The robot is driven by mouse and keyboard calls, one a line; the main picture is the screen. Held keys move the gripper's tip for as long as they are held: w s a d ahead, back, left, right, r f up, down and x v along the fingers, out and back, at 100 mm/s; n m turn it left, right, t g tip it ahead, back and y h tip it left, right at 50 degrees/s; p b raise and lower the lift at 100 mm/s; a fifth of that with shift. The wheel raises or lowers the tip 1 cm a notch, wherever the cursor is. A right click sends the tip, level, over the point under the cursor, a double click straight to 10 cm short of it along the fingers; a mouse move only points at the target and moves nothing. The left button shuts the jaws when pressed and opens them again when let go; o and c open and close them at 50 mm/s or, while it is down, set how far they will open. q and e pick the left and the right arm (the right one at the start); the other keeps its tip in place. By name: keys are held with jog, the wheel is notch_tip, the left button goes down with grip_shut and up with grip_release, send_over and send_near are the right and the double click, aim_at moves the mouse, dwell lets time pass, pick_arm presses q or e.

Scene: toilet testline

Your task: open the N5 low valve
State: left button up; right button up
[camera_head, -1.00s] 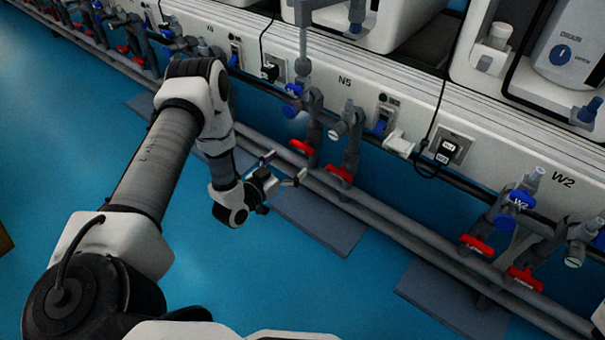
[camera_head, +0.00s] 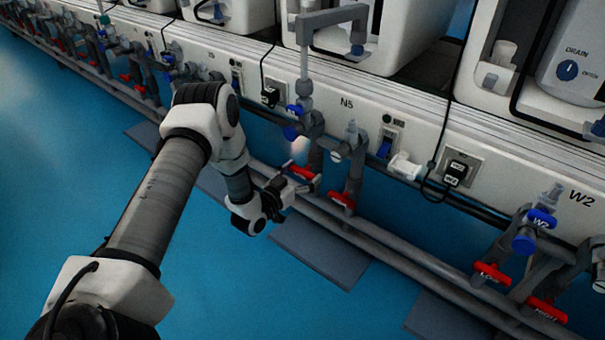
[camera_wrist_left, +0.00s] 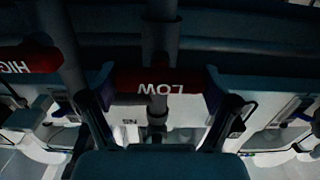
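The N5 low valve has a red handle (camera_head: 299,171) on a grey vertical pipe below the N5 label. In the left wrist view the red handle marked LOW (camera_wrist_left: 157,80) appears upside down and lies crosswise. My left gripper (camera_head: 303,181) is at this handle in the head view. In the left wrist view its fingers (camera_wrist_left: 158,88) are spread, one near each end of the handle. Whether they touch it I cannot tell. The N5 high valve's red handle (camera_head: 342,200) is just to the right, and shows at the left in the wrist view (camera_wrist_left: 28,65). My right gripper is out of view.
Long grey pipes (camera_head: 400,240) run low along the white wall panel. A blue valve (camera_head: 292,131) sits above the N5 low handle. The W2 valves (camera_head: 492,273) stand further right. Blue floor (camera_head: 220,290) in front is clear, with a grey plate (camera_head: 320,250) below N5.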

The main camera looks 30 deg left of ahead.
pick_arm(q)
jog(key=shift+n, duration=0.3)
jog(key=shift+c, duration=0.2)
jog(key=n+p, duration=0.1)
jog(key=n, duration=1.1)
jog(key=shift+a+f+n, duration=0.1)
jog(key=shift+n, duration=0.2)
jog(key=shift+n+b, duration=0.55)
jog(key=shift+n, duration=1.75)
jog(key=o, duration=0.9)
